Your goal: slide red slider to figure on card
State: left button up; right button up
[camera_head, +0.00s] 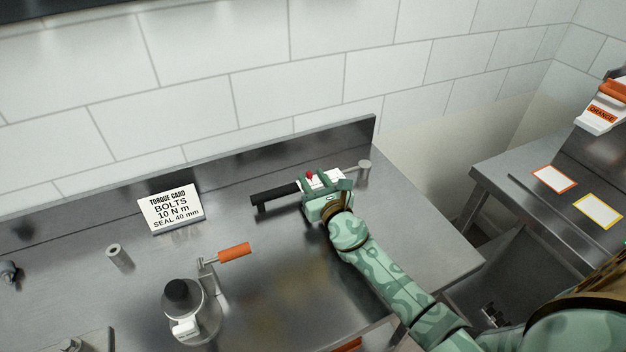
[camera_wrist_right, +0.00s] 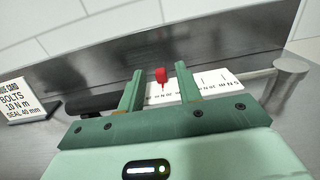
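The torque card (camera_head: 171,209) stands upright at the back of the steel table and reads "BOLTS 10 N m, SEAL 40 mm". It also shows at the left edge of the right wrist view (camera_wrist_right: 22,101). A tool with a black handle (camera_head: 274,195) and a white scale plate (camera_wrist_right: 222,86) lies to its right. The red slider (camera_wrist_right: 161,76) stands up at the scale; the head view shows it small (camera_head: 309,175). My right gripper (camera_wrist_right: 159,72) is open, its fingers either side of the slider with gaps visible. The scale is partly hidden, and I cannot read the slider's setting.
An orange-handled crank (camera_head: 234,253), a dark-topped device (camera_head: 184,297) and a metal cylinder (camera_head: 119,255) stand on the table's left half. A raised back edge (camera_head: 260,155) runs behind the tool. A second steel table with framed cards (camera_head: 597,211) is at right.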

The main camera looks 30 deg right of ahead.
aim_at(331, 174)
jog(key=shift+w, duration=0.2)
grip_shut()
jog(key=d, duration=0.3)
jog(key=d+b, duration=0.1)
jog(key=d, duration=0.1)
jog(key=shift+s, duration=0.25)
grip_release()
jog(key=shift+a, duration=0.1)
jog(key=s, duration=0.7)
jog(key=shift+s+a+f+p, duration=0.1)
jog(key=shift+s+a+p, duration=0.15)
jog(key=shift+s+p, duration=0.1)
jog(key=s, duration=0.3)
jog(key=s+b, duration=0.1)
jog(key=s, duration=0.4)
jog(key=shift+s+a, duration=0.3)
jog(key=shift+a, duration=0.05)
